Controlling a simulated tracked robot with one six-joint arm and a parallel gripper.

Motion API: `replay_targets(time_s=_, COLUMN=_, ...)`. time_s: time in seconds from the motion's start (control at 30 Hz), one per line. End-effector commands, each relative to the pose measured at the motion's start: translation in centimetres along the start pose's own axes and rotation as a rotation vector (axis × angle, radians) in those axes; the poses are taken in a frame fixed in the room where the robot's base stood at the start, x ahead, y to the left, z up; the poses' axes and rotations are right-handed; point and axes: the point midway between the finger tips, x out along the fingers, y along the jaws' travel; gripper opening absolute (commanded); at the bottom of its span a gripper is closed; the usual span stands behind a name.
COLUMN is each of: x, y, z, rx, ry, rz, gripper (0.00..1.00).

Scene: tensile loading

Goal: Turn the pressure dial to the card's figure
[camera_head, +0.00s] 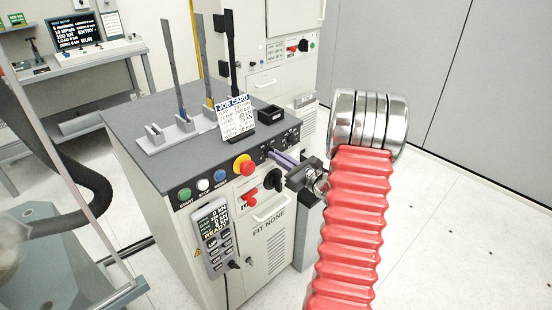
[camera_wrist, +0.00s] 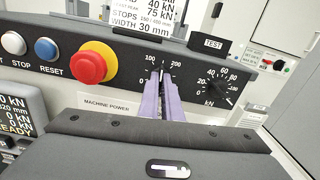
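The pressure dial (camera_wrist: 162,72) is on the black front panel, with a scale showing 100 and 200. Its pointer is near the top of the scale, between those figures; the exact reading is unclear. My gripper (camera_wrist: 161,78) has its two purple fingers close together on either side of the dial's knob, apparently closed on it; they hide most of it. In the head view my gripper (camera_head: 284,158) reaches the panel's right part. The job card (camera_head: 236,117) stands on the cabinet top; its pressure line is too small to read. Only its lower lines show in the wrist view (camera_wrist: 155,14).
A second dial (camera_wrist: 219,91), marked in kN, is close right of my fingers. A red emergency button (camera_wrist: 92,63) and the blue reset button (camera_wrist: 46,48) are to the left.

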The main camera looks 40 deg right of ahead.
Motion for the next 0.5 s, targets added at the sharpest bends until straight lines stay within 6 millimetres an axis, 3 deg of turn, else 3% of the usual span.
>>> replay_targets(time_s=0.5, x=-0.10, y=0.16, z=-0.66, rx=0.491, ry=0.013, rz=-0.002, gripper=0.00)
